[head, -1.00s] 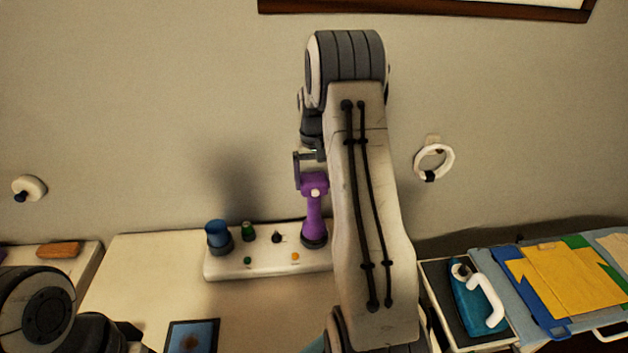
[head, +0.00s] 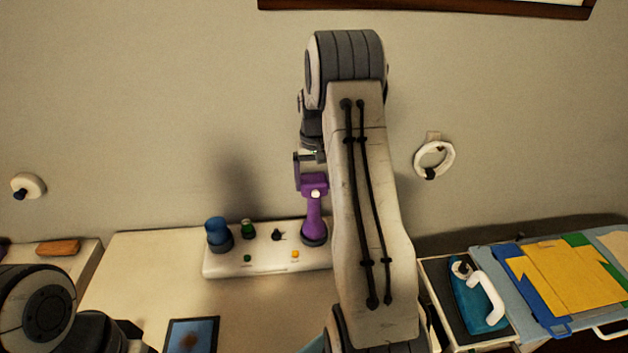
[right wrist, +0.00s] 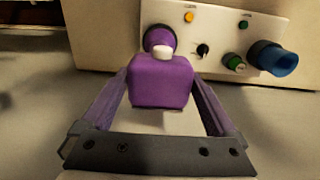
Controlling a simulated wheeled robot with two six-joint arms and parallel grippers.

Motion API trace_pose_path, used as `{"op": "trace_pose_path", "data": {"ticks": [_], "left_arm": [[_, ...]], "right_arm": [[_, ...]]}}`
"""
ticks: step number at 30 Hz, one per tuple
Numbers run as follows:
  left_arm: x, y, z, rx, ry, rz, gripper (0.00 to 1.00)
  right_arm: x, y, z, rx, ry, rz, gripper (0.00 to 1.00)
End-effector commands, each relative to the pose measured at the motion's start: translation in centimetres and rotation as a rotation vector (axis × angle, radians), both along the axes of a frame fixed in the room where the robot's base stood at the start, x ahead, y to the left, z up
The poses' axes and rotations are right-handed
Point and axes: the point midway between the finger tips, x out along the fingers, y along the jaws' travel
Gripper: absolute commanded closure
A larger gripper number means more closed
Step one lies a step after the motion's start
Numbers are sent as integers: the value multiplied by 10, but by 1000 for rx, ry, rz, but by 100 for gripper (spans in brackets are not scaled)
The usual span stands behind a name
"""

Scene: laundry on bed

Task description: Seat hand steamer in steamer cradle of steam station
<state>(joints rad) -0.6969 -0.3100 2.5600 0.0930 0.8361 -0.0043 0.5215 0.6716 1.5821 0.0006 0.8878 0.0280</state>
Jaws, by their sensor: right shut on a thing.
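The purple hand steamer (head: 314,212) stands upright with its lower end at the dark round cradle (head: 314,240) at the right end of the white steam station (head: 270,266). I cannot tell how deep it sits in the cradle. My right gripper (head: 309,168) is at the steamer's top, shut on its head. In the right wrist view the purple head (right wrist: 162,82) lies between the two fingers of my right gripper (right wrist: 160,100). My left gripper is not in view; only part of my left arm shows at the lower left of the head view.
The station also carries a blue cup-like part (head: 217,232), a green knob (head: 248,229) and a black knob (head: 276,235). A tablet (head: 191,335) lies in front. An iron (head: 480,292) and folded clothes (head: 570,280) are at right. A white ring (head: 418,161) hangs on the wall.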

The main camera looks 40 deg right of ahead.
Motion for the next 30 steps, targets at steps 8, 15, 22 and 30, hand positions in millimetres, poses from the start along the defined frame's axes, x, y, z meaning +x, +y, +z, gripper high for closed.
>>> {"op": "trace_pose_path", "data": {"ticks": [8,15,22,30], "left_arm": [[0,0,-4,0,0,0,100],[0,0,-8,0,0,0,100],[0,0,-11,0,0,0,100],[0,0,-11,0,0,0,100]], "right_arm": [[0,0,-7,-1,-2,0,100],[0,0,-13,-1,-2,0,100],[0,0,-19,-1,-1,0,100],[0,0,-20,-1,-1,0,0]]}}
